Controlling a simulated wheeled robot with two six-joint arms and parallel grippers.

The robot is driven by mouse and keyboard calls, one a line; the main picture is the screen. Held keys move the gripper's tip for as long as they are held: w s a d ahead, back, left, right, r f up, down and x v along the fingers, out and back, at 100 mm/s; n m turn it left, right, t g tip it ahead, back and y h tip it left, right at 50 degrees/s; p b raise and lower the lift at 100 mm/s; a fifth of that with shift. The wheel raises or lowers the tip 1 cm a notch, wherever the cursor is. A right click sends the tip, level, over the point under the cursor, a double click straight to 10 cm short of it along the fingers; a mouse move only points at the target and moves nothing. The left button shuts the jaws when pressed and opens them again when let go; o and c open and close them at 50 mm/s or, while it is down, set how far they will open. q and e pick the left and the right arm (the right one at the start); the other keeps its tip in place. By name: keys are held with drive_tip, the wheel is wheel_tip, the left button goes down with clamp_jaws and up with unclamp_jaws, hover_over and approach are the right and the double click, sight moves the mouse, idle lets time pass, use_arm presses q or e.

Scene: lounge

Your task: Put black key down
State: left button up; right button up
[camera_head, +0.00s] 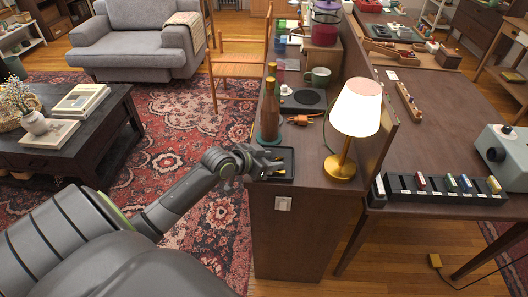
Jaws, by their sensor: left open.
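My left gripper (266,162) reaches in from the left over a small black tray (289,160) at the near end of the dark wooden cabinet. Its jaws are open, at the tray's left part. Small yellowish pieces lie in or by the tray near the fingers. I cannot make out a black key; it may be hidden by the gripper or blend with the dark tray. My right gripper is not in view.
A slotted black rack (440,192) is on the right table. The cabinet top between tray and lamp is mostly clear.

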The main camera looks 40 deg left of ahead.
use_arm(q)
drive_tip(key=p+v, duration=0.1)
drive_tip(key=v, duration=1.1)
drive_tip(key=shift+r, duration=0.35)
drive_tip(key=s+d+f+n+g+y, duration=0.2)
drive_tip(key=s+d+f+g, duration=0.15)
drive_tip(key=s+f, duration=0.45)
drive_tip(key=s+d+f+n+g+y, duration=0.1)
drive_tip(key=s+d+f+g+y, duration=0.25)
drive_tip(key=s, duration=0.85)
wheel_tip(320, 180, down, 26)
drive_tip(key=a+g+h, duration=0.1)
drive_tip(key=a+g, duration=0.1)
drive_tip(key=s+d+f+g, duration=0.1)
drive_tip(key=s+f, duration=1.3)
drive_tip(key=s, duration=0.1)
drive_tip(key=shift+s+f+h, duration=0.15)
drive_tip(key=shift+f+h, duration=0.05)
drive_tip(key=shift+h, duration=0.15)
